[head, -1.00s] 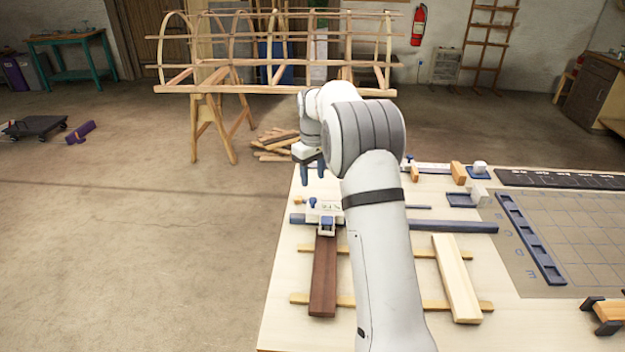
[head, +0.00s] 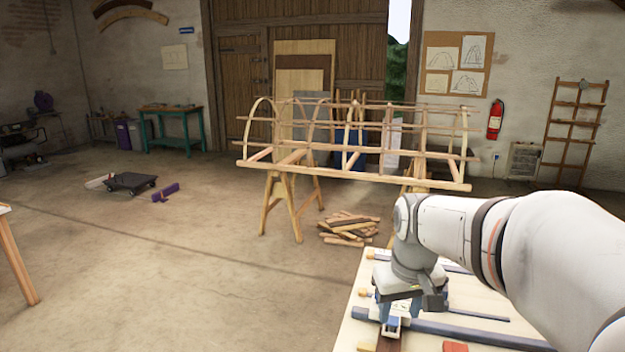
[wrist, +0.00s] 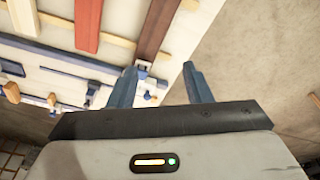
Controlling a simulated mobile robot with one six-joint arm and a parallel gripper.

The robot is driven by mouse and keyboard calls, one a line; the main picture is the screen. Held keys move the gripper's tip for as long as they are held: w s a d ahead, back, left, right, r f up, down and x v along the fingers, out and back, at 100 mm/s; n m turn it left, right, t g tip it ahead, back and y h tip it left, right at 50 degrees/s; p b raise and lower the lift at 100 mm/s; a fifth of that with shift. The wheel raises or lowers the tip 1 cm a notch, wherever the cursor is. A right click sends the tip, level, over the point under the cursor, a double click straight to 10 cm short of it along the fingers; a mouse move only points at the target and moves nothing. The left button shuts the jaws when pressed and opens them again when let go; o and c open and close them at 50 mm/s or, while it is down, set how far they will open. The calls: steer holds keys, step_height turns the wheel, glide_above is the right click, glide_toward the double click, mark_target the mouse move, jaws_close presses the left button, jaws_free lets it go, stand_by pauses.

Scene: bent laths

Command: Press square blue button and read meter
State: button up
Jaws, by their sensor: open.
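My gripper (head: 408,303) hangs low over the near-left part of the pale workbench (head: 350,335), at the lower right of the head view. In the wrist view my gripper (wrist: 160,86) shows two blue fingers spread apart with nothing between them. A small white and blue device (head: 392,324), which looks like the meter, sits at the end of a dark brown lath (wrist: 158,28). In the wrist view this device (wrist: 143,68) lies just beyond the fingertips, partly covered by the left finger. I cannot make out a square button or any reading on it.
A long blue bar (head: 480,331) lies across the bench. More laths (wrist: 88,24) rest on pale crossbars. The bench edge is close, with open floor (head: 200,280) to its left. A trestle (head: 286,205) bears a bent-lath frame (head: 350,160) behind.

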steer(key=s+f+m+t, duration=0.1)
steer(key=s+f, duration=0.2)
steer(key=s, duration=1.1)
steer(key=shift+a+f+m, duration=0.35)
steer(key=shift+f+m, duration=0.05)
